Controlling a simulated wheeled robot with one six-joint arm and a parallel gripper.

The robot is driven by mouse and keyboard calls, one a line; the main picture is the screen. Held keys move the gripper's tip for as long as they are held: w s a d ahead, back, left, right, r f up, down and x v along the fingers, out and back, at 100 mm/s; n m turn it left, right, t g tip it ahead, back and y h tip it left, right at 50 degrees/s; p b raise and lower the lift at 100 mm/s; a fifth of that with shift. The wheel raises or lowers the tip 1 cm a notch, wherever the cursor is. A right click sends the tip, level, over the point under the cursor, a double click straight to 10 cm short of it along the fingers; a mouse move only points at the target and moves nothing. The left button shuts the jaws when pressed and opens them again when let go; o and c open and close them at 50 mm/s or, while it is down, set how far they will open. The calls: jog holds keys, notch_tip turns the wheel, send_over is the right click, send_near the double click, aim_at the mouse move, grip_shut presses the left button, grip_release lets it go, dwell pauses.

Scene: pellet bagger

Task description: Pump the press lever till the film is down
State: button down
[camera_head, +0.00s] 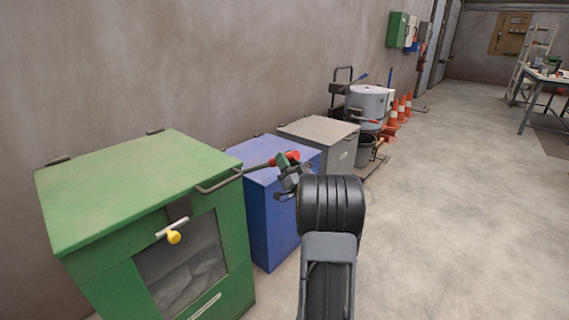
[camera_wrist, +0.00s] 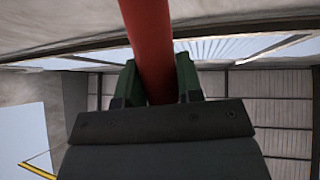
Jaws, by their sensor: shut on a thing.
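The press lever is a bar with a red grip (camera_head: 284,158), standing out nearly level to the right of the green cabinet (camera_head: 120,185). My gripper (camera_head: 290,168) is shut on the red grip. In the wrist view the red bar (camera_wrist: 146,35) runs between the green jaws of my gripper (camera_wrist: 157,85). A pale, crumpled film-like mass (camera_head: 195,275) shows dimly behind the cabinet's front window. I cannot tell how far down it sits. The lever's pivot is not clear in either view.
A yellow knob (camera_head: 174,237) and a lid handle (camera_head: 218,184) stick out from the green cabinet. A blue bin (camera_head: 262,215) and a grey bin (camera_head: 320,135) stand beyond it along the wall. Orange cones (camera_head: 393,112) stand farther back. The floor (camera_head: 450,210) to the right is clear.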

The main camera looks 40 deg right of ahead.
jog(key=shift+s+d+f+b, duration=0.1)
jog(key=shift+s+f+b, duration=0.25)
jog(key=shift+f+b, duration=0.2)
jog(key=c, duration=0.8)
grip_release()
jog(key=v, duration=1.3)
jog(key=shift+s+f, duration=0.2)
jog(key=shift+f, duration=0.25)
